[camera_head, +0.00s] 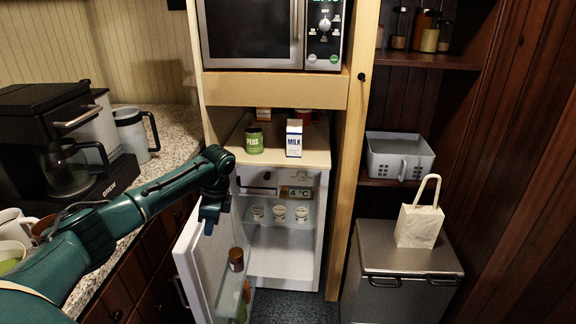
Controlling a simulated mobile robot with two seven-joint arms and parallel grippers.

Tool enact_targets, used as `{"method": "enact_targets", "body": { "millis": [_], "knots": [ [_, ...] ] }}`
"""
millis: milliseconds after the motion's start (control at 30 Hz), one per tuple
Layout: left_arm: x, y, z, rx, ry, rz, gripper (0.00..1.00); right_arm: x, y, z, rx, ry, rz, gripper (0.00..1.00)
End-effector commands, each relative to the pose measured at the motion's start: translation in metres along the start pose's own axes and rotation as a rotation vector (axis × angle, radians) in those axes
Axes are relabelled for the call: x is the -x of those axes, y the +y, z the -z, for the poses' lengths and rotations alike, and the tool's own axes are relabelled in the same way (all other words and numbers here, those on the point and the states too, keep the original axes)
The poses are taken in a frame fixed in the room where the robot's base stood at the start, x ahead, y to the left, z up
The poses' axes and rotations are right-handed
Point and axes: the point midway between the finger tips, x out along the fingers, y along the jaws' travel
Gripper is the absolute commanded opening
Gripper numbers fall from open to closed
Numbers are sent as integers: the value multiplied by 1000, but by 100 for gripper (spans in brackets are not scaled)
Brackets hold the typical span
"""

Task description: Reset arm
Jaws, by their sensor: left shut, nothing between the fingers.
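My left arm is dark green and comes in from the lower left. My left gripper (209,222) points down in front of the open mini fridge (277,262), over the top of the fridge door (204,262). Its fingers are shut with nothing between them. I cannot tell from this view whether it touches the door. My right gripper is not in view.
A milk carton (293,138) and a green peas can (254,140) stand on the shelf above the fridge. Small cups (280,213) are inside it. A coffee maker (70,140) is on the left counter. A white bag (419,222) stands on a metal bin (400,262).

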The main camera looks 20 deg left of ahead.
Motion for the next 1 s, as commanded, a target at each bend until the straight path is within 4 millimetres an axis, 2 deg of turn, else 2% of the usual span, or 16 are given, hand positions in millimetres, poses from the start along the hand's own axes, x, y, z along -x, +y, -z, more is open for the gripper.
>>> {"method": "enact_targets", "body": {
  "millis": [167, 267, 367, 500, 633, 733, 800, 900, 1000],
  "knots": [
    [-5, 5, 7, -10, 1, 1, 0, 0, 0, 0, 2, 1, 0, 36],
    [-20, 24, 32, -35, 10, 8, 0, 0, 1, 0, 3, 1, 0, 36],
    [-44, 62, 74, -64, 43, 25, 0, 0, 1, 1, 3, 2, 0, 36],
    [-70, 134, 131, -50, 141, 46, 0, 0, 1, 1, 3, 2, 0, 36],
    [-79, 199, 163, 37, 256, 52, 0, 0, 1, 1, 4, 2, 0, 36],
    [-76, 244, 173, 149, 346, 46, 0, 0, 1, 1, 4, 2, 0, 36],
    [-73, 270, 172, 250, 399, 39, 0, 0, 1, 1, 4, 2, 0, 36],
    [-65, 296, 162, 403, 455, 33, 0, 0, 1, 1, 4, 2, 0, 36],
    [-58, 313, 147, 536, 485, 33, 0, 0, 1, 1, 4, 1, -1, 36]
  ]
}}
